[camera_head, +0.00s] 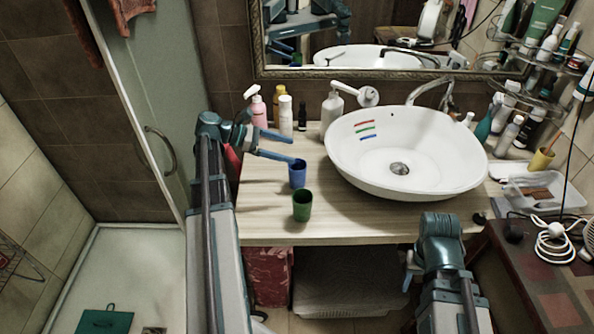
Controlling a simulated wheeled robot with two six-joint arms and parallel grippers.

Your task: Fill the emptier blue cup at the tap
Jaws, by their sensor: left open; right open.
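A blue cup (298,175) stands upright on the wooden counter, left of the white basin. It is the only blue cup I can make out, and its fill level is too small to tell. My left gripper (292,149) is open at the blue cup, with its near finger by the rim and its far finger behind; contact is unclear. The metal tap (440,92) curves over the back right of the basin (450,165). My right gripper (407,272) is open and empty in front of the counter, right of centre, partly hidden by its own arm.
A green cup (302,206) stands just in front of the blue one. Bottles, including a pink one (258,108) and a white pump bottle (331,108), line the back. A yellow cup (541,160) and a clear tray (547,192) are at the right. The counter's front left is clear.

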